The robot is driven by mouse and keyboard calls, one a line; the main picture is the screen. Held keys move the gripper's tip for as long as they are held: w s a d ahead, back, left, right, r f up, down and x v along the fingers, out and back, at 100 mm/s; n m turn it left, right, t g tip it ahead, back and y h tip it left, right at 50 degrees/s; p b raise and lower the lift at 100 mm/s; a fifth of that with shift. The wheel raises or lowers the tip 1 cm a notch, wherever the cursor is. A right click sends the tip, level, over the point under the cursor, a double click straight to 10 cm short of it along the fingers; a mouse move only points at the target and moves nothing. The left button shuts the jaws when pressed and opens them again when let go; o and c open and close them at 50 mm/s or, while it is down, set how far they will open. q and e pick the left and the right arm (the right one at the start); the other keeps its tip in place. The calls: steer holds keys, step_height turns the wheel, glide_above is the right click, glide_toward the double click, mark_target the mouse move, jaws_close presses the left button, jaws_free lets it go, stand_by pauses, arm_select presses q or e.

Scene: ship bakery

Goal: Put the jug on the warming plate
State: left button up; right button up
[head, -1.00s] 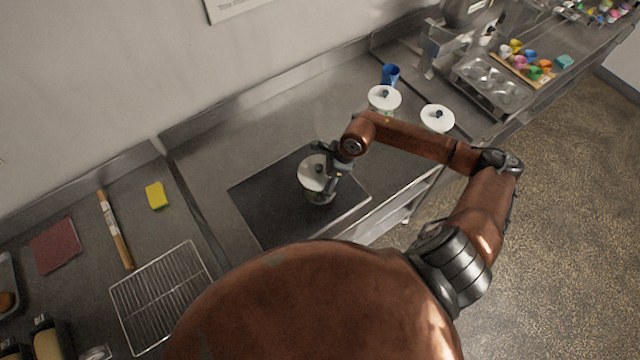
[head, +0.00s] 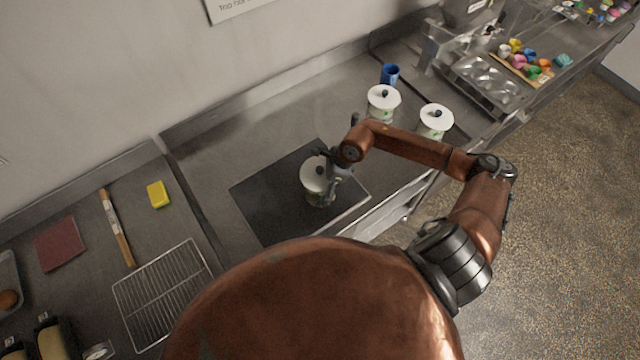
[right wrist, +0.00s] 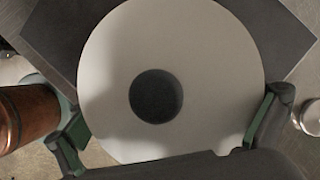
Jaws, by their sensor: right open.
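The jug (head: 313,174) has a white lid with a dark knob and stands upright on the dark square warming plate (head: 266,205), toward its right side. The lid fills much of the right wrist view (right wrist: 205,60), seen from above. My right gripper (right wrist: 168,125) is open, with one finger on each side of the jug; I cannot tell whether they touch it. In the head view, the right gripper (head: 332,170) is at the jug's right side and hides part of its body. My left gripper is not in view.
Two similar white-lidded containers (head: 383,98) (head: 436,117) and a blue cup (head: 390,74) stand further back right. A wire rack (head: 163,293), rolling pin (head: 117,228) and yellow sponge (head: 158,194) lie left.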

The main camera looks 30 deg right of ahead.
steer(key=shift+r, duration=0.1)
steer(key=shift+d+r, duration=0.2)
steer(key=shift+r, duration=0.1)
steer(key=b+v, duration=0.2)
steer(key=v, duration=0.8)
steer(key=shift+s+d+r+b, duration=0.1)
steer(key=shift+s+b, duration=0.05)
steer(key=shift+b, duration=0.25)
steer(key=shift+s+d+r, duration=0.1)
steer(key=shift+r, duration=0.4)
